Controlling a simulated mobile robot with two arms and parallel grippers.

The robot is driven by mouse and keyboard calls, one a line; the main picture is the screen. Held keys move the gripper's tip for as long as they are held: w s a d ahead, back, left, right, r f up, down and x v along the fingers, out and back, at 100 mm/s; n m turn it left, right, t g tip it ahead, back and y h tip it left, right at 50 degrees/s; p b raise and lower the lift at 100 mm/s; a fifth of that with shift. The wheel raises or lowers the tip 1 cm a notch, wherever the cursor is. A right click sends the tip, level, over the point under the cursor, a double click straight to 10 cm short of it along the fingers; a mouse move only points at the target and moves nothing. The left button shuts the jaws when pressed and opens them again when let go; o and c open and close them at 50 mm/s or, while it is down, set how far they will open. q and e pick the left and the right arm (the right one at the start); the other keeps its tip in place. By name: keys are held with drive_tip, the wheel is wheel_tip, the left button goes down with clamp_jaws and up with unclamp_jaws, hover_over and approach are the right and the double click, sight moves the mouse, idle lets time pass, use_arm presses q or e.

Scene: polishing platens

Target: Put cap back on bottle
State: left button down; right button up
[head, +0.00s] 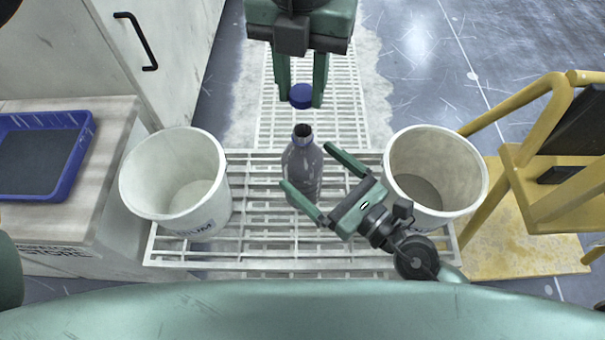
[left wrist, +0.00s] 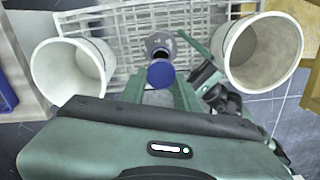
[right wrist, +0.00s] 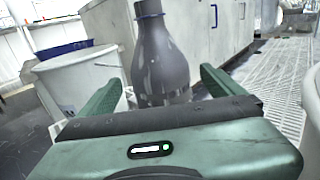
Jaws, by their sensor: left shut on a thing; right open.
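A clear bottle (head: 302,165) without a cap stands upright on the white grate, its dark open mouth facing up. It also shows in the left wrist view (left wrist: 158,43) and the right wrist view (right wrist: 158,60). My left gripper (head: 301,97) is shut on the blue cap (head: 301,95), apart from and beyond the bottle's mouth in the head view. The cap shows between the fingers in the left wrist view (left wrist: 161,74). My right gripper (head: 305,172) is open, with its fingers on either side of the bottle's body. Whether the fingers touch the bottle cannot be told.
White buckets stand on the grate left (head: 180,185) and right (head: 432,172) of the bottle. A blue tray (head: 85,150) lies on the bench at the left. A yellow frame (head: 530,150) stands at the right. The grate's front strip (head: 290,250) is clear.

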drive_tip(key=shift+x, duration=2.95)
clamp_jaws()
use_arm(q)
hover_over(301, 134)
drive_tip(key=shift+f, duration=2.5)
